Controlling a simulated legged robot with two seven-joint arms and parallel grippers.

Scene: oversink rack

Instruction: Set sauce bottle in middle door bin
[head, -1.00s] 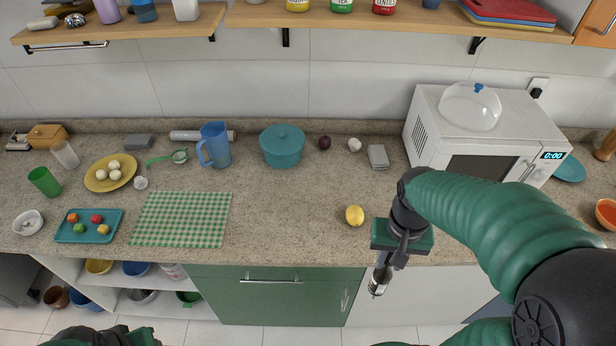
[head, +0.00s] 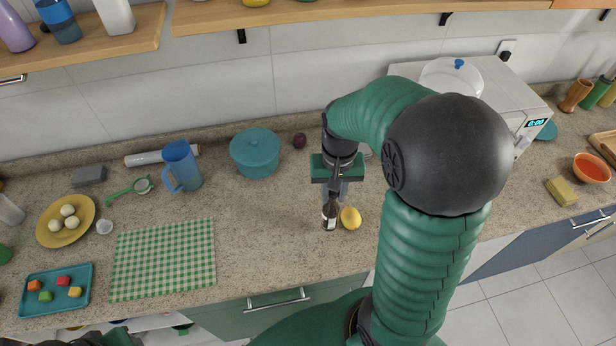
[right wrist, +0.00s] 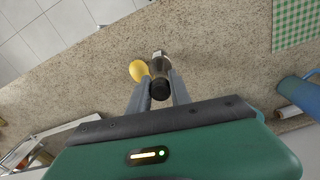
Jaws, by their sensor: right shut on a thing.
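The sauce bottle (head: 329,216) is small and dark with a pale label. My right gripper (head: 335,193) is shut on it and holds it roughly upright over the counter. In the right wrist view, the bottle's dark cap (right wrist: 160,90) is between the two fingers. Whether its base touches the counter I cannot tell. Part of my left gripper (head: 98,338) shows at the bottom left edge; its fingers are hidden. No door bin is in view.
A lemon (head: 350,218) is close beside the bottle. A teal pot (head: 256,153), blue pitcher (head: 181,165) and checked cloth (head: 163,258) are to the left. The microwave (head: 520,105) stands at the back right. Bare counter (head: 265,225) lies between cloth and bottle.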

